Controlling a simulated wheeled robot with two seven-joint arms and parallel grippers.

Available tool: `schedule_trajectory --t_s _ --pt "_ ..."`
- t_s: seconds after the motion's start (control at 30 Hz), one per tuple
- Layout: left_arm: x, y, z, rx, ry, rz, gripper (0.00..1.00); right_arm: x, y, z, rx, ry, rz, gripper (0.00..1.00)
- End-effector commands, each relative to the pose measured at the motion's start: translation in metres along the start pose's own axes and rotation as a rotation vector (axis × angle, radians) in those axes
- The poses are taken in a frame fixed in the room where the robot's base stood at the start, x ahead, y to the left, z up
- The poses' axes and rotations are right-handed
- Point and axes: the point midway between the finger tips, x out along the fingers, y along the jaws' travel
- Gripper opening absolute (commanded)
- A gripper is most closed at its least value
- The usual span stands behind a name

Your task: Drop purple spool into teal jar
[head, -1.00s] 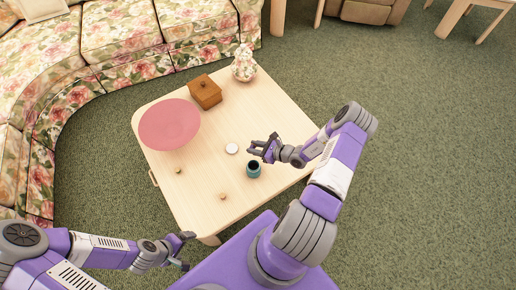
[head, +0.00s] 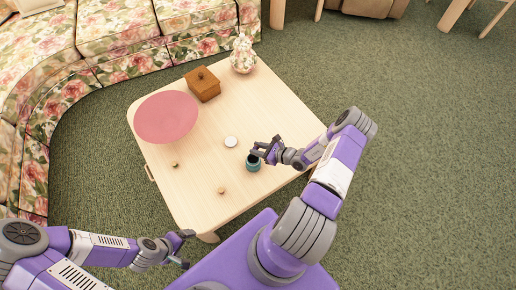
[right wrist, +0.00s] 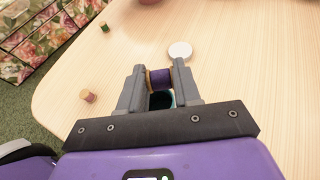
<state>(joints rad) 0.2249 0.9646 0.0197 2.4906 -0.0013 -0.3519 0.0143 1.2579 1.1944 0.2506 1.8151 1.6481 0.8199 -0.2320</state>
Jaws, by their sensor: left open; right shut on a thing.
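The teal jar (head: 253,166) stands open on the table near its front right side. My right gripper (head: 268,148) is at the jar's upper right in the head view. In the right wrist view my right gripper (right wrist: 160,80) is shut on the purple spool (right wrist: 160,79), held between its fingertips. The jar's dark mouth (right wrist: 161,100) shows just below the spool there, partly hidden by the fingers. Whether the spool is exactly over the mouth I cannot tell. My left gripper (head: 182,249) is open and empty, off the table's front left edge.
A white disc, perhaps a lid (head: 231,142), lies near the jar. Two other small spools, one green (right wrist: 103,26) and one pinkish (right wrist: 89,97), stand on the table (head: 250,105). A pink round plate (head: 166,117), a wooden box (head: 202,84) and a floral jar (head: 243,55) stand farther back.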

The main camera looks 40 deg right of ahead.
Motion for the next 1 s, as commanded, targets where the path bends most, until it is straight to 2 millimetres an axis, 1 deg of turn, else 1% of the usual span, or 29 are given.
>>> schedule_trajectory --t_s 0.07,0.1,0.17,0.2,0.3,0.53,0.63,0.73,0.9,1.0 --pt "-0.001 0.000 0.000 0.000 0.000 0.000 0.88 0.000 0.000 0.001 0.000 0.000 0.000 0.00" --pt "-0.001 0.000 0.000 0.000 0.000 0.000 0.88 0.000 0.000 0.001 0.000 0.000 0.000 0.34" --pt "-0.001 0.000 0.000 0.000 0.000 0.000 0.88 0.000 0.000 0.001 -0.001 0.000 0.000 0.43" --pt "-0.001 0.000 0.000 0.000 0.000 0.000 0.88 0.000 0.000 0.001 -0.001 0.000 0.000 0.49" --pt "-0.001 0.000 0.000 0.000 0.000 0.000 0.88 0.000 0.000 0.001 -0.001 0.000 0.000 0.62" --pt "-0.001 0.000 0.000 0.000 0.000 0.000 0.88 0.000 0.000 0.001 -0.001 0.000 0.000 0.62" --pt "-0.003 0.001 0.000 0.000 0.000 0.000 0.88 -0.005 -0.001 0.001 -0.001 0.000 -0.001 0.62" --pt "-0.007 0.003 0.000 0.000 0.000 0.000 0.88 -0.018 -0.001 0.002 -0.001 0.002 -0.002 0.62" --pt "-0.015 0.006 0.001 0.000 0.000 0.000 0.88 -0.048 -0.001 0.003 0.000 0.003 -0.002 0.62" --pt "-0.019 0.007 0.001 0.000 0.000 0.000 0.88 -0.062 -0.001 0.002 -0.001 0.001 -0.002 0.62"
